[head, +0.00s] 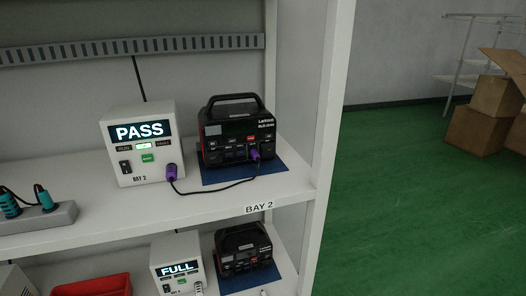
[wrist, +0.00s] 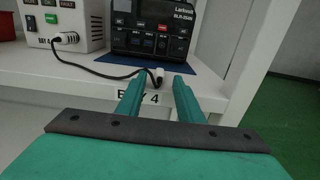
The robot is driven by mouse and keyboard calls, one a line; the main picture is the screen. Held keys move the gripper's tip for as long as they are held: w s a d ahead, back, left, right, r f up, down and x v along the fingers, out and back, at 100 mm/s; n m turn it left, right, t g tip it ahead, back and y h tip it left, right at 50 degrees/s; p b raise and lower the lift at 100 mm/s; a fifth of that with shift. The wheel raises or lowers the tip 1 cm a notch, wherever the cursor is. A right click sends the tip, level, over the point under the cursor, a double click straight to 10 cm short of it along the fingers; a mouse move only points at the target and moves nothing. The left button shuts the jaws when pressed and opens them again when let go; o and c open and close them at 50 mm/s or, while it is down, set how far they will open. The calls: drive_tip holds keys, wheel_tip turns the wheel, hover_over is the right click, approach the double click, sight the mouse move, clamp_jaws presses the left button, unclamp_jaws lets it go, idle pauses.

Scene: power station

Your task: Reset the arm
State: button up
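My gripper (wrist: 156,98) shows in the wrist view with its two teal fingers apart and nothing between them. It is in front of a shelf edge labelled BAY 4. The cable's other end is at a white tester box (wrist: 68,24). The gripper does not show in the head view.
In the head view, the upper shelf (head: 225,204) holds a tester (head: 152,173) reading PASS, joined by a purple-plugged cable to a power station (head: 220,129). Below are a FULL tester (head: 165,257), another power station (head: 243,240) and a red bin (head: 92,287). Green floor (head: 400,220) is open at right.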

drive_tip(key=s+f+n+g+h, duration=0.25)
drive_tip(key=s+n, duration=0.35)
drive_tip(key=s, duration=0.7)
drive_tip(key=s+f+n+g+h, duration=0.2)
drive_tip(key=s+f+n, duration=0.35)
drive_tip(key=s, duration=0.75)
drive_tip(key=s+a+r+n+t, duration=0.1)
drive_tip(key=s+r+n, duration=0.6)
drive_tip(key=r+n, duration=0.3)
drive_tip(key=s+a+r+n+t+h, duration=0.1)
drive_tip(key=s+r+n, duration=0.6)
drive_tip(key=r+n, duration=0.4)
drive_tip(key=shift+a+r+t, duration=0.3)
drive_tip(key=shift+t, duration=0.05)
drive_tip(key=shift+s, duration=0.1)
